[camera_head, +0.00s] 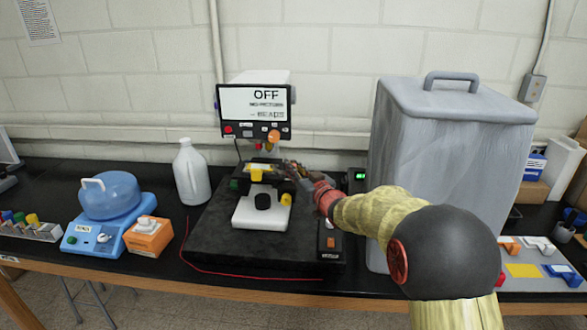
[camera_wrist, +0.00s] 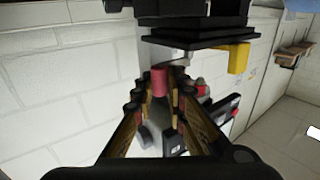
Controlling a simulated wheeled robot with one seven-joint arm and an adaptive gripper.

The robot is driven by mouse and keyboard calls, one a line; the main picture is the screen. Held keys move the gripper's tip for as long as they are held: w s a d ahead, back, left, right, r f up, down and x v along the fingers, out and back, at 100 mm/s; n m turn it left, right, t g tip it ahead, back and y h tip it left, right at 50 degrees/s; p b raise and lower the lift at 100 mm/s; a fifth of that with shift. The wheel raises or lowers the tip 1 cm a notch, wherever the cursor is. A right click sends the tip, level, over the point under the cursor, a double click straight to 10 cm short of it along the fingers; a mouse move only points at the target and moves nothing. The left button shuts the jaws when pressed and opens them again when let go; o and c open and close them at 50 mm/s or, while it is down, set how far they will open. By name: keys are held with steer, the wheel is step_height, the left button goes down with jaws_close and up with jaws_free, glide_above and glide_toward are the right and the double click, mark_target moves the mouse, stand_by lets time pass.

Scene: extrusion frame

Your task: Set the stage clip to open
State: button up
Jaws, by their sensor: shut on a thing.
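The microscope (camera_head: 262,208) has a white base and a dark stage with a yellow plate (camera_head: 258,172). My gripper (camera_head: 292,168) reaches the right side of the stage from the right. In the wrist view my gripper (camera_wrist: 161,92) is shut on a small red cylinder (camera_wrist: 160,80), probably the handle of the stage clip. The clip's own shape and its position, open or closed, cannot be made out. In the head view my fingers hide that part of the stage.
A screen reading OFF (camera_head: 254,102) stands above the stage. A tall grey covered box (camera_head: 440,150) is close to my arm on the right. A white jug (camera_head: 190,172) and a blue device (camera_head: 105,215) stand left. A small black box with an orange switch (camera_head: 330,243) lies in front.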

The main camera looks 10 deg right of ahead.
jaws_close()
